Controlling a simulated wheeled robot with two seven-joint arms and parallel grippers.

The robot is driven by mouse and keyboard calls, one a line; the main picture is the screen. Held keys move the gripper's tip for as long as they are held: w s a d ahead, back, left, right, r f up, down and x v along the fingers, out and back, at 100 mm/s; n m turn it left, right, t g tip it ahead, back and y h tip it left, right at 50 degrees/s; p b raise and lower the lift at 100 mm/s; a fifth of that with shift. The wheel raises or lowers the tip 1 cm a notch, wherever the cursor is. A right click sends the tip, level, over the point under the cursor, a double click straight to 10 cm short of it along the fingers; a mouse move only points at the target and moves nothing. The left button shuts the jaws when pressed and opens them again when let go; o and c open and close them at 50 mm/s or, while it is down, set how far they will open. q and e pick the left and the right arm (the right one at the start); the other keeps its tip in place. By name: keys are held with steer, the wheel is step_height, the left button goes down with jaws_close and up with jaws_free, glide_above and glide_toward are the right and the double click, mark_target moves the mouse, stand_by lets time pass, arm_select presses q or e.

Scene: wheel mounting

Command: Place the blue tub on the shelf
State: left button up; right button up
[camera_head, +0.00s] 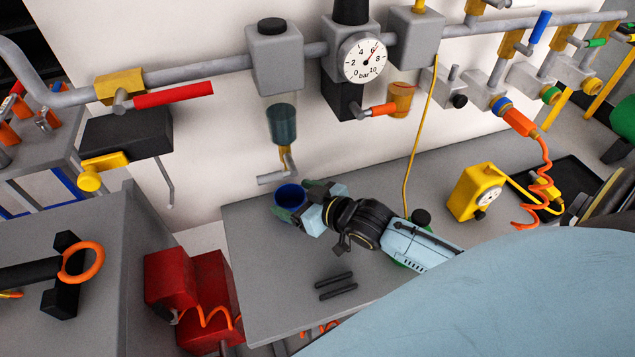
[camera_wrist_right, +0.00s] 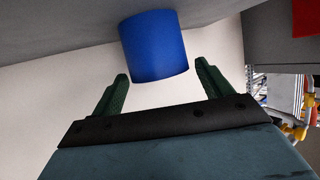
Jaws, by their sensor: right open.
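The blue tub (camera_head: 291,194) stands near the back left of the grey shelf (camera_head: 270,310), under a pipe outlet. My right gripper (camera_head: 299,199) reaches in from the right, with its green fingers around the tub's sides. In the right wrist view, the tub (camera_wrist_right: 155,46) lies just beyond and between the spread fingertips (camera_wrist_right: 162,72). The gripper is open, and a gap shows between the tub and each finger. In that view, the tub appears to rest against the grey surface at the top. My left gripper is not in view.
A pipe outlet (camera_head: 278,178) hangs close above the tub. Two black bars (camera_head: 335,286) lie on the shelf. A yellow gauge box (camera_head: 475,192) stands to the right. Red boxes (camera_head: 195,290) are below left. The shelf's front left is mostly clear.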

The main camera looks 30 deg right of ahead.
steer(key=p+v, duration=0.1)
steer(key=v, duration=0.5)
steer(key=shift+s+r, duration=0.1)
steer(key=shift+s, duration=0.15)
steer(key=shift+s+d+r, duration=0.2)
steer(key=shift+s+r, duration=0.05)
steer(key=shift+s, duration=0.35)
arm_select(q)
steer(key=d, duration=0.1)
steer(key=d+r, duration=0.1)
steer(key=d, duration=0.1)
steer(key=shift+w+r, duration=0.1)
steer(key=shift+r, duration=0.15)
arm_select(e)
steer(key=shift+s, duration=0.15)
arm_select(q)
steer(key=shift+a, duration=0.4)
